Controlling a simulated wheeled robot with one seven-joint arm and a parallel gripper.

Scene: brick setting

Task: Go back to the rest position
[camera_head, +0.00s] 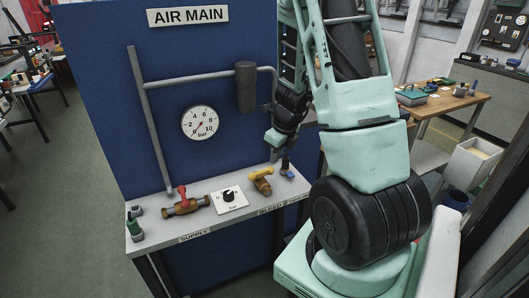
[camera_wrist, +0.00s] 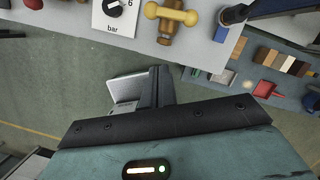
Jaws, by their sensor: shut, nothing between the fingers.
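My gripper (camera_head: 274,156) hangs at the end of my raised, folded arm, in front of the blue panel's right edge. In the head view it appears just above the right end of the grey bench (camera_head: 230,218), near a yellow-handled brass valve (camera_head: 262,180) and a blue-handled fitting (camera_head: 288,173). In the wrist view my gripper (camera_wrist: 157,86) is shut and empty, with floor behind it. There the yellow-handled valve (camera_wrist: 170,17) and the bench's front edge lie at the top, apart from the fingers.
The blue AIR MAIN panel (camera_head: 98,90) carries a gauge (camera_head: 200,123) and grey pipe (camera_head: 143,110). A red-handled valve (camera_head: 183,203) and black knob (camera_head: 228,195) sit on the bench. A wooden table (camera_head: 455,100) stands at right.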

